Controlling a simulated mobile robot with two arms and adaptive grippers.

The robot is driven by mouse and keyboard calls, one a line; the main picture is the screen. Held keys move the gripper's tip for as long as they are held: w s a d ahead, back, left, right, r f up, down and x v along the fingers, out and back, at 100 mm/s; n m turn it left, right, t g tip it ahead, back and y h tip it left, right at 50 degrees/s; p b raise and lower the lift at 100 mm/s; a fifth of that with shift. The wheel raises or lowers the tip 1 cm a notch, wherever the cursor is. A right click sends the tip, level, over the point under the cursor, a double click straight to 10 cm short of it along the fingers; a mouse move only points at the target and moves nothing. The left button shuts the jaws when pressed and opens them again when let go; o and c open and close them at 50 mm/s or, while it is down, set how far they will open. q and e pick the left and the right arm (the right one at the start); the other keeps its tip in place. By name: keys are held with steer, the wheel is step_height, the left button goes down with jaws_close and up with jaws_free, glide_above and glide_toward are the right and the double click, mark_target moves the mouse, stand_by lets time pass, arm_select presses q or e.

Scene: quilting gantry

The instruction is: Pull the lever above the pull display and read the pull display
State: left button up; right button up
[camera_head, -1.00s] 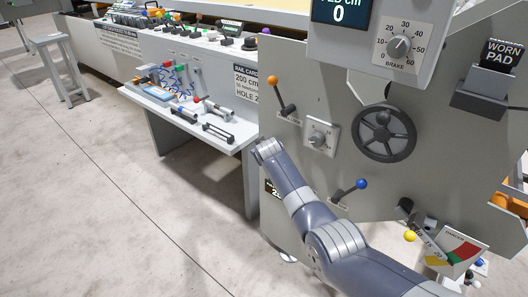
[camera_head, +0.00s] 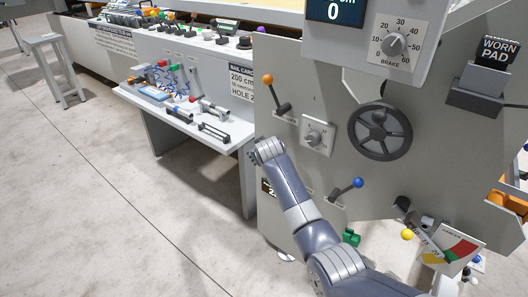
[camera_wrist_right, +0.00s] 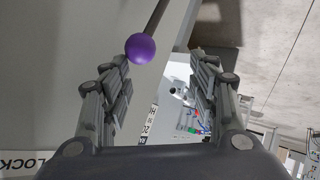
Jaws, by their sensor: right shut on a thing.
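A purple ball knob (camera_wrist_right: 140,48) on a dark lever rod is in the right wrist view. It sits against the tip of the left-hand finger, and my right gripper (camera_wrist_right: 165,62) is shut on it, though a gap shows toward the other finger. In the head view my right arm reaches up to the panel's left edge; its gripper and the purple knob are hidden there. My left gripper is not in view.
The grey panel (camera_head: 310,90) carries an orange-knobbed lever (camera_head: 272,95), a blue-knobbed lever (camera_head: 350,188), a dial (camera_head: 315,136) and a handwheel (camera_head: 380,130). A tool shelf (camera_head: 180,118) stands left of it.

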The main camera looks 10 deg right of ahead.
steer(key=a+v, duration=0.1)
steer(key=v, duration=0.7)
stand_by(0.4)
